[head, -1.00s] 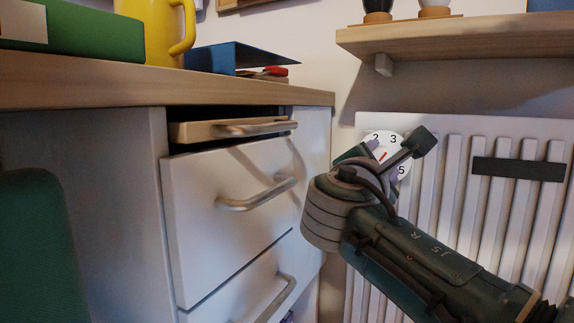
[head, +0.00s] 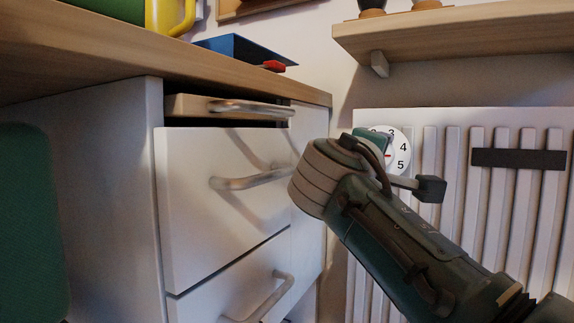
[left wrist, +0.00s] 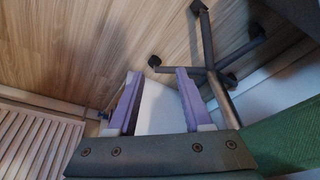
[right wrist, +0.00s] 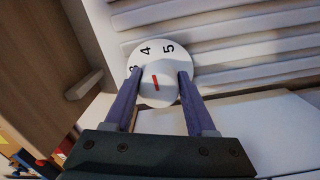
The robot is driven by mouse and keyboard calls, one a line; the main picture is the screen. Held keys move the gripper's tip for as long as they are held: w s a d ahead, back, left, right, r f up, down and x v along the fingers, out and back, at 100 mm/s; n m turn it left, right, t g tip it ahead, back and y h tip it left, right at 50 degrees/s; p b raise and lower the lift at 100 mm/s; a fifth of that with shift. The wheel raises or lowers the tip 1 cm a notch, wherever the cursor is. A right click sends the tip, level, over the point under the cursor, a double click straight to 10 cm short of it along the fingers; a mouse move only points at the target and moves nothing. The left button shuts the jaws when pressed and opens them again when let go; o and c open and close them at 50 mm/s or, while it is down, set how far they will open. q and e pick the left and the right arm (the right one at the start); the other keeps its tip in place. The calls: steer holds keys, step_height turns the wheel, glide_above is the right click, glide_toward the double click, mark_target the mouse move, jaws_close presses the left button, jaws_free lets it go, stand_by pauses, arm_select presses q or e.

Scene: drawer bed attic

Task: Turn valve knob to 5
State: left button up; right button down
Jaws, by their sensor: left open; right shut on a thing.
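The white valve dial (head: 398,138) is on the radiator's upper left in the head view, with 4 and 5 readable. My right gripper (head: 372,146) covers its left part. In the right wrist view, the two purple fingers of my right gripper (right wrist: 160,76) are shut on the sides of the white valve knob (right wrist: 152,97). The knob's red mark (right wrist: 156,84) points between 4 and 5 on the dial. My left gripper (left wrist: 155,97) is open, seen only in the left wrist view above a wooden floor, with a white surface showing between its fingers.
The white ribbed radiator (head: 487,215) carries a dark bar (head: 518,159). A wooden shelf (head: 470,42) is above it. A white drawer cabinet (head: 215,175) with metal handles stands close left of my right arm; its top drawer (head: 190,106) is slightly open. Chair legs (left wrist: 210,60) stand near my left gripper.

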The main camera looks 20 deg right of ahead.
steer(key=m+b, duration=0.2)
steer(key=m, duration=0.2)
steer(key=shift+f, duration=0.15)
steer(key=shift+m+b, duration=0.45)
steer(key=shift+m, duration=0.85)
steer(key=shift+c, duration=1.1)
jaws_free()
steer(key=shift+a, duration=0.1)
